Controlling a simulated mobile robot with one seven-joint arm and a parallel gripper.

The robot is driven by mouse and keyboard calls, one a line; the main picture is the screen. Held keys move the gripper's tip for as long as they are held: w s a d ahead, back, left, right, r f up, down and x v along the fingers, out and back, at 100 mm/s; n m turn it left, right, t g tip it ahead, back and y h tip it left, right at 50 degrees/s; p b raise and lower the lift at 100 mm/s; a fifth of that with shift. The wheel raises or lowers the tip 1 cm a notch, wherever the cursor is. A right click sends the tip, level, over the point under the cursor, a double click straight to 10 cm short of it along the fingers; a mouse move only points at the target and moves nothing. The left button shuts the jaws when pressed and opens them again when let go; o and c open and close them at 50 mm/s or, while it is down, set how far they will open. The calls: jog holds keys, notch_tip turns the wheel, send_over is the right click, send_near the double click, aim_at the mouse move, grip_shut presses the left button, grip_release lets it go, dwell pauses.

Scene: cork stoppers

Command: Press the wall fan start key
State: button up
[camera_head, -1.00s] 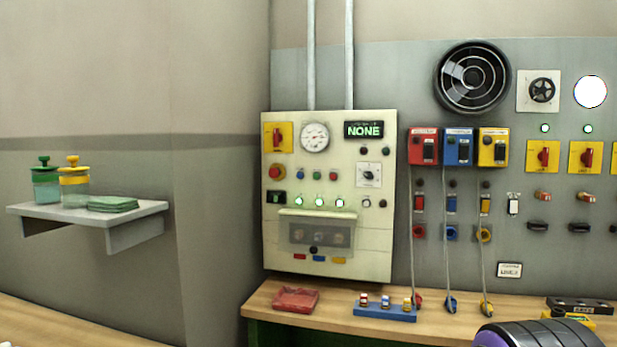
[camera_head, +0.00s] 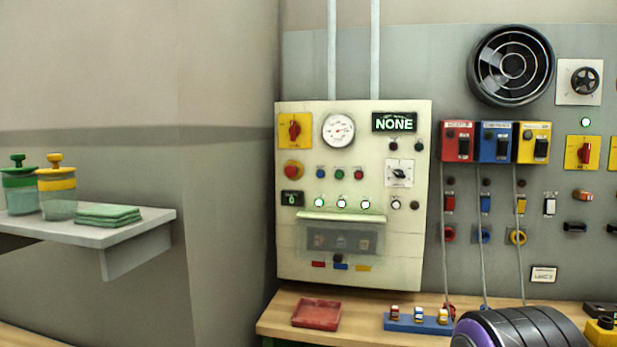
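The round black wall fan (camera_head: 511,65) is on the grey wall panel at the upper right. A cream control panel (camera_head: 290,230) stands to its left, with a round gauge (camera_head: 338,130) and a display (camera_head: 395,122) reading NONE. Three lit round buttons or lamps (camera_head: 342,204) sit lower. The key labels are too small to read, so I cannot tell which is the fan's start key. My gripper is not in view.
A wooden bench (camera_head: 275,325) runs below the panel, with a red tray (camera_head: 316,314) and a blue block rack (camera_head: 417,326). Red, blue and yellow boxes with hanging cords (camera_head: 482,250) are right of the panel. A grey shelf (camera_head: 150,225) with jars and green cloths juts out at left.

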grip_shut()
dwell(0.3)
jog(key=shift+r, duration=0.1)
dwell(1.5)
